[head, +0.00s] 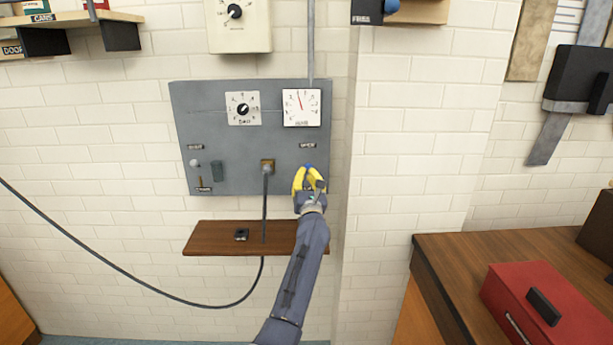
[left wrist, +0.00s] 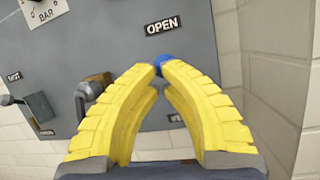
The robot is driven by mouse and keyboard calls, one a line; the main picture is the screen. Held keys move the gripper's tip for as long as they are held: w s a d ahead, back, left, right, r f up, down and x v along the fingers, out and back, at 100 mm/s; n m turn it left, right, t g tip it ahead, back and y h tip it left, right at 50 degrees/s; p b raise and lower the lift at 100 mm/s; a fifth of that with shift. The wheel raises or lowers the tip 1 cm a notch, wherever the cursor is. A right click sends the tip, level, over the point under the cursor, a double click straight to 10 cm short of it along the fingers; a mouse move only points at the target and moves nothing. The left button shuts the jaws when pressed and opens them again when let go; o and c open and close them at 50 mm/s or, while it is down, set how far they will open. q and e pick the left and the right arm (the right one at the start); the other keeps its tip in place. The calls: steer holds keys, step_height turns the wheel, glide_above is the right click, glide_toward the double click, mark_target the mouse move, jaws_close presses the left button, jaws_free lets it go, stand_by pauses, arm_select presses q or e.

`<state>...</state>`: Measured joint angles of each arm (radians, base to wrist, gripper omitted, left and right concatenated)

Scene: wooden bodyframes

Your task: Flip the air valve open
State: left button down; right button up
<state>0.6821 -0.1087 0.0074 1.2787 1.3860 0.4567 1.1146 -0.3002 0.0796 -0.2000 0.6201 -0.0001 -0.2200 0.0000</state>
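The air valve's blue knob (head: 308,167) is at the right side of the grey wall panel (head: 240,133), below a small dark label; the left wrist view reads that label (left wrist: 163,25) as OPEN. My left gripper (head: 308,180), with yellow fingers, is at the knob. In the left wrist view the fingertips (left wrist: 160,68) come close together with the blue knob (left wrist: 165,62) between them, so they look closed on it. The valve's stem and lever are hidden behind the fingers. My right gripper is in neither view.
Two dials (head: 301,107) sit above. A brass fitting (head: 267,165) with a black hose (head: 130,270) is left of my gripper. A wooden shelf (head: 215,238) juts out below the panel. A red toolbox (head: 540,305) stands on the right bench (head: 450,255).

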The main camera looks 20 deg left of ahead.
arm_select(q)
steer(key=shift+s+f, duration=0.1)
stand_by(0.6)
steer(key=v, duration=1.1)
steer(key=shift+s, duration=0.4)
steer(key=shift+d+f, duration=0.1)
